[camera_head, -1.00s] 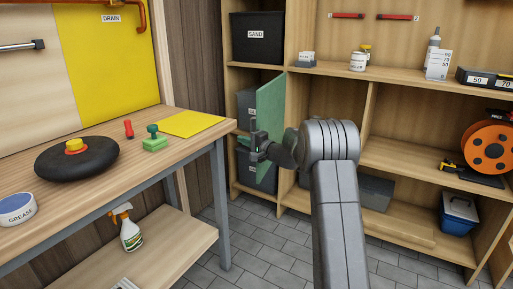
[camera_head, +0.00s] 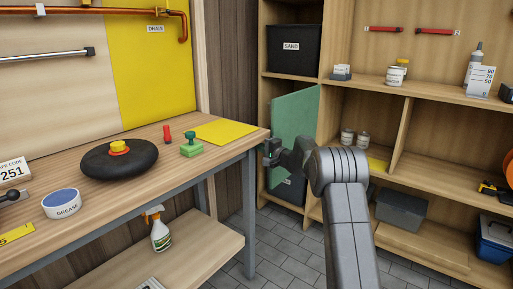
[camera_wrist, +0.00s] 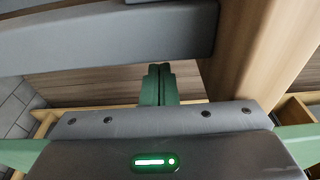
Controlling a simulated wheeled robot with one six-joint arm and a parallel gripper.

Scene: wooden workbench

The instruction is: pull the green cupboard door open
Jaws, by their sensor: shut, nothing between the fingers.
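The green cupboard door (camera_head: 295,115) stands swung outward from the shelf unit, its face showing broadly in the head view. My gripper (camera_head: 268,150) is at the door's left edge in the head view, with its fingers shut and nothing held between them. Whether it touches the door cannot be told. In the wrist view, green pieces (camera_wrist: 158,85) show just beyond my gripper's dark body. Green strips also show at the left and right sides there. The door's handle cannot be made out clearly, and my arm hides the door's lower right.
The workbench (camera_head: 225,160) is close on the left, its right corner near my gripper. A black SAND bin (camera_head: 293,52) sits on the shelf above the door. Cans (camera_head: 348,137) and a grey box (camera_head: 400,211) are in the shelf bays to the right. Tiled floor (camera_head: 275,240) is clear between.

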